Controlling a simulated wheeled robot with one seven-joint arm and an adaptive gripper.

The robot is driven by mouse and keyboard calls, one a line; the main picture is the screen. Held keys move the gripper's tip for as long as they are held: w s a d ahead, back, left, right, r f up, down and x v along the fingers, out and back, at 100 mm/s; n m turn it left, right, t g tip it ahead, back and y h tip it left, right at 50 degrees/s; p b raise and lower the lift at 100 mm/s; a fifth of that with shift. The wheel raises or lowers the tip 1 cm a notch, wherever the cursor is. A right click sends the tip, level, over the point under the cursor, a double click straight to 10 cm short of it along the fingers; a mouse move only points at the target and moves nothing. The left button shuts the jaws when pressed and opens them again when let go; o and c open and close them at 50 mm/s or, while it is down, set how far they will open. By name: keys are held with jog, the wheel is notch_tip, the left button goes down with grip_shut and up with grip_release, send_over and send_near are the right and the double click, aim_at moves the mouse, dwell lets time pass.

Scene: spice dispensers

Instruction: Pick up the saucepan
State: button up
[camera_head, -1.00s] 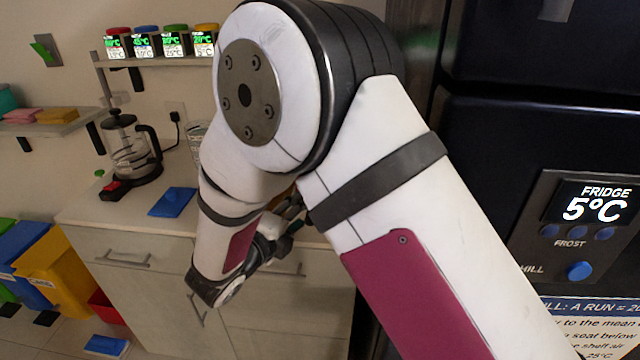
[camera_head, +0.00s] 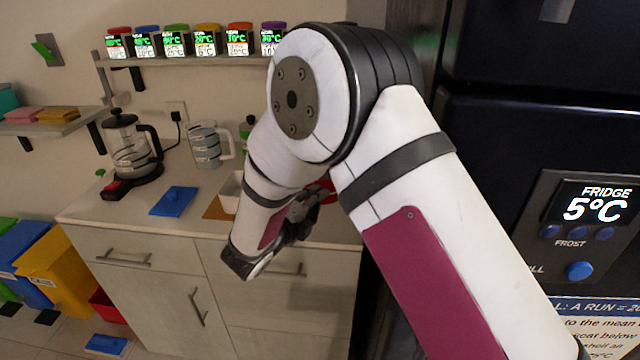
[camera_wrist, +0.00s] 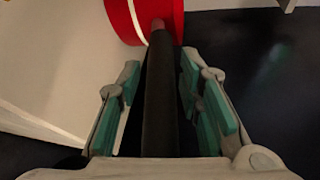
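The saucepan is red with a long black handle. In the wrist view its red body (camera_wrist: 162,12) is at the top edge, cut off by the frame. Its handle runs straight down between the two teal-padded fingers of my gripper (camera_wrist: 161,75). The fingers are apart, with a gap visible on each side of the handle. In the head view only a bit of the red pan (camera_head: 326,189) shows at the counter's right end, behind my arm. My gripper (camera_head: 302,214) is there at the counter's front edge, partly hidden by my forearm.
A spice shelf (camera_head: 190,62) hangs above. The black fridge (camera_head: 490,130) stands close on the right.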

grip_shut()
jog(key=shift+r, duration=0.2)
